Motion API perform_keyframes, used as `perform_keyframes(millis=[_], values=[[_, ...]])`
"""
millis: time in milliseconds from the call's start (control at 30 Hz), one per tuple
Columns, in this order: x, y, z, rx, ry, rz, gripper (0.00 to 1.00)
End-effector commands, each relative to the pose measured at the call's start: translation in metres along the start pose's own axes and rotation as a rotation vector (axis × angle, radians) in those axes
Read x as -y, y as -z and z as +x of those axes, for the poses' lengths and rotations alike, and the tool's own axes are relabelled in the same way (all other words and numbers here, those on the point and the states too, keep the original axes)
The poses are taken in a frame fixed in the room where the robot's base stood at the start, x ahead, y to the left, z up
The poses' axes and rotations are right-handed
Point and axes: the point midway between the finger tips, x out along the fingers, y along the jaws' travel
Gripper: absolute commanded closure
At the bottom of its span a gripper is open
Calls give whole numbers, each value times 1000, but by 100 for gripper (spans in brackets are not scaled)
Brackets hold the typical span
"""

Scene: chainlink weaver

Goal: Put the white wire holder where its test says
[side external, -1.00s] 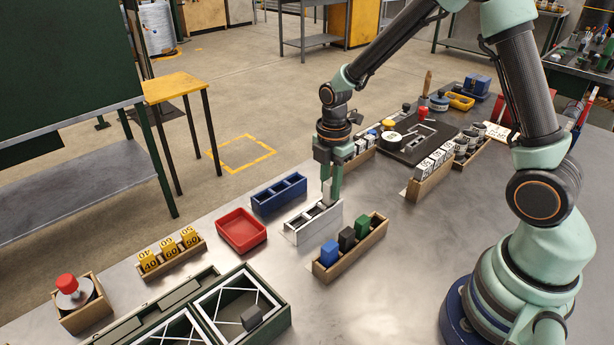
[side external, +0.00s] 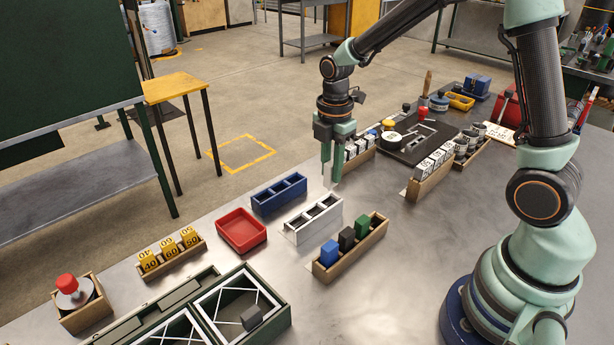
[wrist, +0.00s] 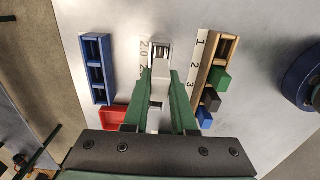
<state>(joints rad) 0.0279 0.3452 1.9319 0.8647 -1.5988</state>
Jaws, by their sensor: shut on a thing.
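My gripper (side external: 331,178) is raised above the white slotted tray (side external: 296,238), shut on a small whitish piece (side external: 326,180), which I take to be the white wire holder. In the wrist view my gripper (wrist: 158,76) has a pale piece (wrist: 157,92) between its green fingers. The fingers hide most of its shape. The piece is clear of the tray. The white tray also shows in the wrist view (wrist: 168,43), partly covered by my gripper, with a strip of printed numbers beside it.
A blue three-slot tray (side external: 262,208) and an empty red bin (side external: 235,245) lie left. A wooden rack (side external: 328,275) with blue, black and green blocks stands right, near a strip marked 1, 2, 3 (wrist: 193,68). Further back is a dark board (side external: 405,155) and white labelled blocks (side external: 425,170).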

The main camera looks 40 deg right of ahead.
Motion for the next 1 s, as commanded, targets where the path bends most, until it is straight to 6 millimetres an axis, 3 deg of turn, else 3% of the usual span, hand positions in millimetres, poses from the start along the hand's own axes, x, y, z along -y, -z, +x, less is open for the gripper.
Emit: perform_keyframes(millis=[267, 600, 800, 1000], values=[[-23, 20, -15, 0, -4, -5, 100], [-77, 102, -73, -1, -3, -7, 100], [-89, 151, -106, -1, -2, -5, 100], [-90, 179, -126, 0, -1, -2, 100]])
